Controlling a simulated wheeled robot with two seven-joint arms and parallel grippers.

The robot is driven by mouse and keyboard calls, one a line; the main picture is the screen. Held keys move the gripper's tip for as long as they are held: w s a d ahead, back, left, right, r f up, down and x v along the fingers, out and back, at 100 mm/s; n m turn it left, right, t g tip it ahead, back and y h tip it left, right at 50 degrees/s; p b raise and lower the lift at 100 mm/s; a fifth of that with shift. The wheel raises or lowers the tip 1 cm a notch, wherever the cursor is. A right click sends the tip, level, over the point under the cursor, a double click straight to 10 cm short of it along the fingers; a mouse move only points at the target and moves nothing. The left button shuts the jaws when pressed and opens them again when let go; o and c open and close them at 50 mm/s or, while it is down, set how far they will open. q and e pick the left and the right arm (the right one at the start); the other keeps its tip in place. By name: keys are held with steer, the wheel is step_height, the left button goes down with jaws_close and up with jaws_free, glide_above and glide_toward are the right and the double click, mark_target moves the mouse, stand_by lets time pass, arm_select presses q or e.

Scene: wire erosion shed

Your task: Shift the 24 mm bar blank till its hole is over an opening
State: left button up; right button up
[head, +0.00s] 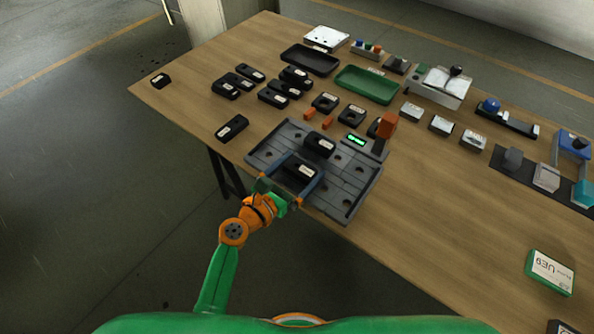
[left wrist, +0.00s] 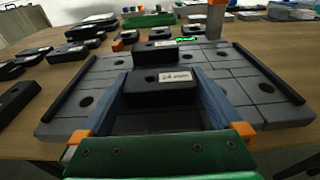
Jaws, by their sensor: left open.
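The 24 mm bar blank (head: 299,170) is a black block with a white label and a hole in its top. It lies on a dark grey slotted plate (head: 363,183) with several round openings. In the left wrist view the blank (left wrist: 160,90) reads "24". My left gripper (head: 305,164) is open, its two blue fingers on either side of the blank; I cannot tell whether they touch it. The left wrist view shows plate openings left (left wrist: 86,101) and right (left wrist: 265,86) of the fingers. What lies under the blank is hidden. My right gripper is not in view.
A second black blank (head: 319,144) lies on the plate just behind. A post with an orange head (head: 387,124) and a green display (head: 355,140) stand at the plate's back right. Several black blanks (head: 232,128) lie left and behind. A green tray (head: 367,85) stands farther back.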

mark_target(301, 179)
arm_select(q)
jaws_close()
steer(key=shift+s+d, duration=0.65)
steer(key=shift+s, duration=0.1)
jaws_free()
steer(key=shift+w, duration=0.15)
steer(key=shift+p+v, duration=0.45)
steer(key=shift+v, duration=3.15)
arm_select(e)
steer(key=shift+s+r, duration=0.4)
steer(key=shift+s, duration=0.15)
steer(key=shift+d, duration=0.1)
